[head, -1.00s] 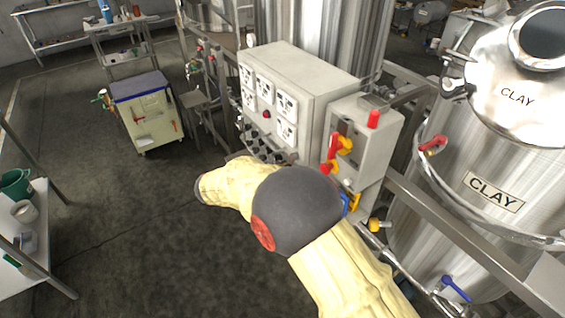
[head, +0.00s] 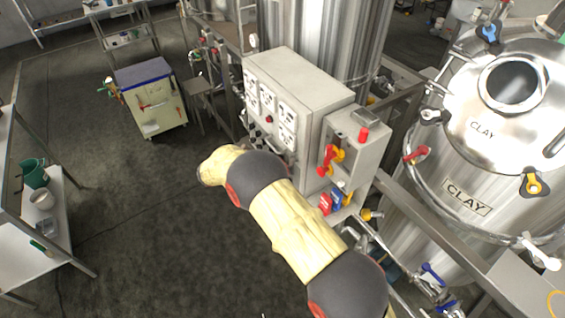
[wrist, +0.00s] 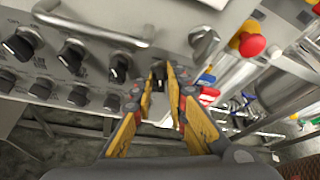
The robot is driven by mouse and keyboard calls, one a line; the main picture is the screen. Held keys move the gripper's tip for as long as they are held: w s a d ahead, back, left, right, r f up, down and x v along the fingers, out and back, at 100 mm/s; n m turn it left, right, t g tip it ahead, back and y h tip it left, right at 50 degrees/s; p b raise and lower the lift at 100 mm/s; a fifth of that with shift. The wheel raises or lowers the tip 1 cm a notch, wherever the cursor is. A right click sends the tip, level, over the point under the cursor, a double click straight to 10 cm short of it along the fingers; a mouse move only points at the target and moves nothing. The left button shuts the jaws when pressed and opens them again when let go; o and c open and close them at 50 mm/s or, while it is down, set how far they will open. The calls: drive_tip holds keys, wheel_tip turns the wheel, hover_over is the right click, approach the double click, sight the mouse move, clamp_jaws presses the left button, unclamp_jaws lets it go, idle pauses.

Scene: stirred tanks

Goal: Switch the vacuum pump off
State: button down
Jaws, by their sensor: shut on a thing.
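The grey control box (head: 315,85) stands right of centre in the head view, with white gauges on its front and black knobs low on it. In the wrist view its lower panel (wrist: 95,40) fills the upper left, with two rows of black knobs (wrist: 72,55). My gripper (wrist: 163,78) has its yellow-and-black fingers close together at the panel's right end, shut on a small dark knob that is mostly hidden between the tips. In the head view my arm hides the gripper. I cannot read which label belongs to the vacuum pump.
A smaller box (head: 357,140) with red and yellow handles adjoins on the right.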

drive_tip(key=shift+n+p, duration=0.35)
drive_tip(key=shift+n, duration=0.15)
drive_tip(key=shift+w+h, duration=0.1)
drive_tip(key=shift+h, duration=0.2)
drive_tip(key=c, duration=2)
unclamp_jaws()
drive_tip(key=shift+o, duration=0.2)
drive_tip(key=shift+a, duration=0.1)
drive_tip(key=v, duration=1.2)
drive_tip(key=shift+w, duration=0.2)
